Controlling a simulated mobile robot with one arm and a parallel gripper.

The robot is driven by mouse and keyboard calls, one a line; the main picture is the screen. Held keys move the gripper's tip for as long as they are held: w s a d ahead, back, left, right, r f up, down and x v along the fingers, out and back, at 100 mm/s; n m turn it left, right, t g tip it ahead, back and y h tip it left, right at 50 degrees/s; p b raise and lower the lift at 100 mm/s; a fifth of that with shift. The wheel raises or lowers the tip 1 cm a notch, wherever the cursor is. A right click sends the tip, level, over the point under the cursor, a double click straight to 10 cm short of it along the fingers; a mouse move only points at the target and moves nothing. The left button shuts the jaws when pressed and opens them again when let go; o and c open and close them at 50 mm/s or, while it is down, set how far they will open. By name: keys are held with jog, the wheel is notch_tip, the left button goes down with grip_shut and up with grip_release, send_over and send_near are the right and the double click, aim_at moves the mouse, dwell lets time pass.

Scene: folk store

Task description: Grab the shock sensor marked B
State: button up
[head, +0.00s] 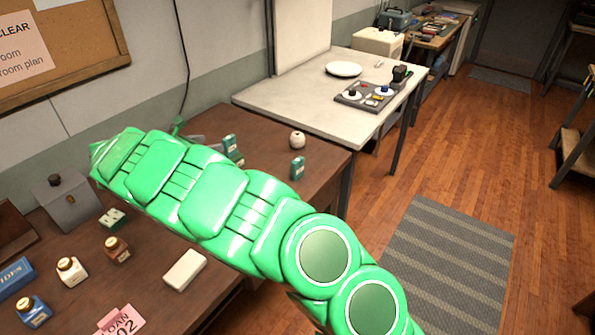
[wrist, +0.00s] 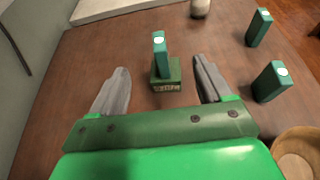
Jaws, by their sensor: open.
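In the wrist view, a small teal box (wrist: 160,47) with a white disc on top stands upright on a darker green block (wrist: 166,80). The block has pale lettering I cannot read. My gripper (wrist: 161,68) is open, with its grey fingers on either side of this pair and apart from it. Two similar teal boxes stand to the right, one farther (wrist: 258,28) and one nearer (wrist: 271,82). I can read no letter B on any.
A pale round vase (head: 297,140) stands near the boxes on the brown table (head: 325,155). A wooden bowl (wrist: 297,150) is at the wrist view's lower right. Bottles (head: 71,270), a white box (head: 184,270) and a grey container (head: 68,203) stand left and below my arm.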

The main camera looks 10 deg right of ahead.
notch_tip(320, 180, up, 4)
jog(key=w+d+f+m+y, duration=0.2)
jog(key=w+d+m+y, duration=0.2)
jog(key=d, duration=0.7)
jog(key=w+d+f+m+y, duration=0.25)
jog(key=w+d, duration=0.25)
jog(key=d, duration=0.6)
jog(key=s+d+m+y, duration=0.6)
jog(key=s+d, duration=0.1)
jog(key=d, duration=0.1)
jog(key=s+d+r+m+t+y, duration=0.1)
jog(key=s+r+m+y, duration=0.15)
jog(key=s, duration=0.35)
jog(key=s+d+r+m+y, duration=0.1)
jog(key=s+m+y, duration=0.2)
jog(key=s+m, duration=0.15)
send_near(300, 167)
jog(key=x, duration=0.3)
jog(key=shift+w+a+r, duration=0.1)
jog(key=shift+a, duration=0.15)
jog(key=shift+x, duration=3.9)
jog(key=shift+d, duration=0.15)
